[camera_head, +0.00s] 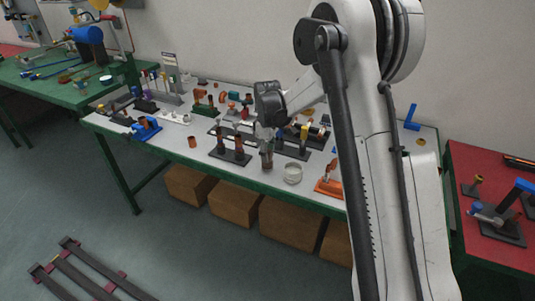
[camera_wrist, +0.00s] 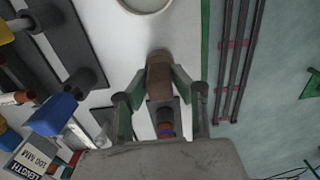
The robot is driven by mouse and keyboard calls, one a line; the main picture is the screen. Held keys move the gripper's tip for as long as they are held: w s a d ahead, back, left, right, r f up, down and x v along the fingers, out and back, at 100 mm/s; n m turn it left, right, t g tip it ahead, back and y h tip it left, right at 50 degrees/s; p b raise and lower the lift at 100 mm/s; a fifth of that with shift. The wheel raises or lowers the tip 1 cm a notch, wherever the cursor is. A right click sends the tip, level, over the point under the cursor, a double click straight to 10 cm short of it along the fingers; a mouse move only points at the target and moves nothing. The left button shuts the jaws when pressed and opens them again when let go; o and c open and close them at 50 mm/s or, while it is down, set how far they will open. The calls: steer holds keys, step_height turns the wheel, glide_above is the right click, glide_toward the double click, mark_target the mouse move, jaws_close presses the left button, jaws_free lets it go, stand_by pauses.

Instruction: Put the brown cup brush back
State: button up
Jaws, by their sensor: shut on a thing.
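The brown cup brush (camera_wrist: 160,72) sits between the fingertips of my gripper (camera_wrist: 160,84) in the wrist view. My gripper is shut on its brown body, and a darker shaft with a purple and orange part runs back toward the palm. In the head view my gripper (camera_head: 267,143) is over the front edge area of the long table, between a dark stand and a white ring-shaped dish. The held brush is small there and partly hidden by the fingers. I cannot tell whether its lower end touches the table.
The white dish (camera_head: 293,173) is close on the right, with an orange stand (camera_head: 329,186) beyond. Several tools and holders crowd behind. The table's green front edge (camera_head: 240,180) is near.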

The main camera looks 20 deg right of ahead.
steer(key=shift+f+b, duration=0.35)
steer(key=shift+f, duration=0.2)
steer(key=o, duration=1.1)
steer(key=shift+c, duration=0.2)
steer(key=shift+r, duration=0.15)
